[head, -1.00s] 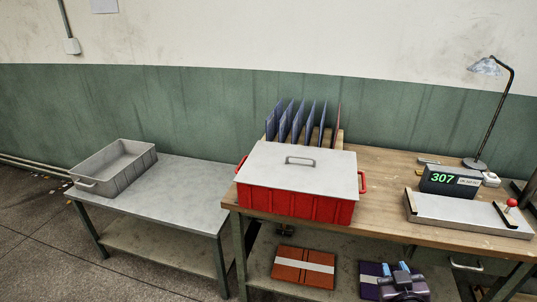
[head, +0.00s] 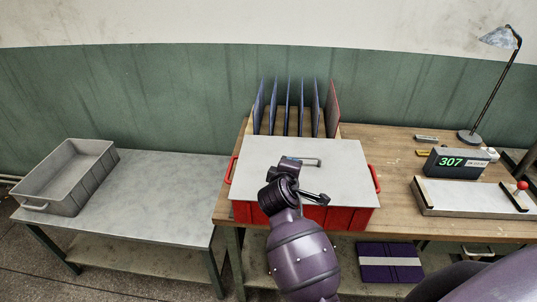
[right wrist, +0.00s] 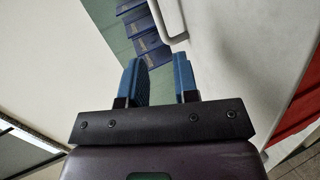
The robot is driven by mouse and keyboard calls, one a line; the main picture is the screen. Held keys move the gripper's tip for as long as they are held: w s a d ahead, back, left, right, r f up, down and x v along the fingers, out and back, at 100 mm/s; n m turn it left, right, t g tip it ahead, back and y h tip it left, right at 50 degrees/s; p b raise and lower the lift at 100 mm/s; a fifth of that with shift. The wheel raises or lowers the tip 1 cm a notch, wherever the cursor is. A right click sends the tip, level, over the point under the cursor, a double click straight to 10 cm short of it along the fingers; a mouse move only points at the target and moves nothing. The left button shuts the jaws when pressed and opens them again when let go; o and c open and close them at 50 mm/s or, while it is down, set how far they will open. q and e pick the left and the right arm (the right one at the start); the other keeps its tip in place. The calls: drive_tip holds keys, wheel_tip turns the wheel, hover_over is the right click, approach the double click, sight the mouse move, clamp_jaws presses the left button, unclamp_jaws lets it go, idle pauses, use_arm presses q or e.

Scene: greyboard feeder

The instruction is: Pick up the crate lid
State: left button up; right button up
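The crate lid (head: 335,180) is a flat pale grey plate lying on the red crate (head: 345,217) on the wooden bench. Its grey bar handle (head: 312,162) stands near the lid's middle, partly hidden by my right gripper. My right gripper (head: 291,170) is over the lid at the left part of the handle. In the right wrist view its two blue fingers (right wrist: 160,75) are apart with nothing between them. The handle (right wrist: 165,25) lies just beyond the fingertips there, and the lid (right wrist: 235,50) fills the right side. My left gripper is not in view.
Dark blue dividers (head: 288,108) and a red one (head: 332,108) stand behind the crate. A display reading 307 (head: 458,163), a board with a red knob (head: 470,197) and a lamp (head: 490,90) are at right. A grey tray (head: 75,177) sits on the left table, otherwise clear.

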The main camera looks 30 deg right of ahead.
sight(303, 157)
drive_tip(key=shift+s+d+f+n+g, duration=0.1)
drive_tip(key=shift+d+f+n+g, duration=0.1)
drive_tip(key=shift+d+n+g, duration=0.1)
drive_tip(key=shift+s+d+r, duration=0.15)
drive_tip(key=shift+s, duration=0.25)
drive_tip(key=shift+d, duration=0.3)
drive_tip(key=x, duration=0.4)
drive_tip(key=shift+a, duration=0.15)
drive_tip(key=shift+x, duration=3.15)
drive_tip(key=shift+s+r, duration=0.1)
drive_tip(key=shift+r, duration=0.05)
clamp_jaws()
